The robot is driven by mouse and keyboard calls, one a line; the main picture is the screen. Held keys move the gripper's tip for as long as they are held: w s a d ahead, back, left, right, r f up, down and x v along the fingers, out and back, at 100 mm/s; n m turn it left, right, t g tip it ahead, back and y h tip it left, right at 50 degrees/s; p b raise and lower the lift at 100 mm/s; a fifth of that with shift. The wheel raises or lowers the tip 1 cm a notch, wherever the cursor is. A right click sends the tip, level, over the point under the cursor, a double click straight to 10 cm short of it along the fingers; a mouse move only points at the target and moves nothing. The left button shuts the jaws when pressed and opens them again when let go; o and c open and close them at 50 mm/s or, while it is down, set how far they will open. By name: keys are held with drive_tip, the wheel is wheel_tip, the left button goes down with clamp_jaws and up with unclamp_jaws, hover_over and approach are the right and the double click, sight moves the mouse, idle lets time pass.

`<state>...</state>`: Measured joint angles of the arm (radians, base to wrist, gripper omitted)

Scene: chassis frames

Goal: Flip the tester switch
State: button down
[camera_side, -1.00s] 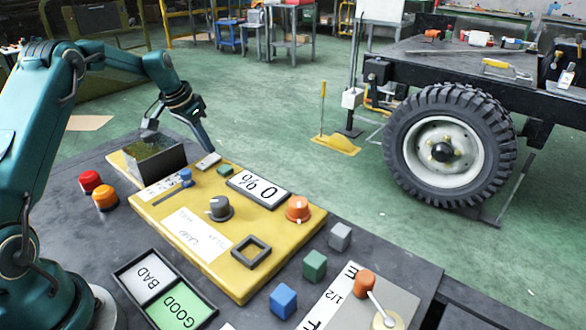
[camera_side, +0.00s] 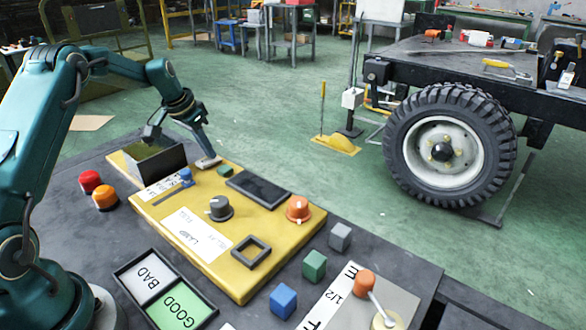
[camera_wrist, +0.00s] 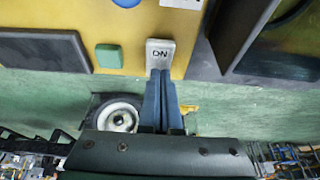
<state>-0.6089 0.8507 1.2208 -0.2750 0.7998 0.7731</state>
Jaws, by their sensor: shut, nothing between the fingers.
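The yellow tester panel (camera_side: 262,270) lies on the dark bench. Its pale grey switch (camera_side: 208,162) is at the far edge of the panel, and in the wrist view the switch (camera_wrist: 160,50) carries an ON label. My gripper (camera_side: 206,156) is shut and empty, with its tips down at the switch. In the wrist view the blue fingers (camera_wrist: 160,72) lie together at the switch's near end and seem to touch it. The tester's display (camera_side: 258,189) is dark and blank.
Loose cubes, including a blue one (camera_side: 283,300), lie on the bench.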

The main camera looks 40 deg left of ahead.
drive_tip(key=shift+s, duration=0.65)
drive_tip(key=shift+r, duration=0.15)
drive_tip(key=v, duration=1.4)
drive_tip(key=shift+w, duration=0.4)
drive_tip(key=shift+w+d+r, duration=0.15)
drive_tip(key=shift+w+d, duration=0.2)
drive_tip(key=shift+w, duration=0.3)
drive_tip(key=x, duration=1.4)
drive_tip(key=shift+s, duration=0.4)
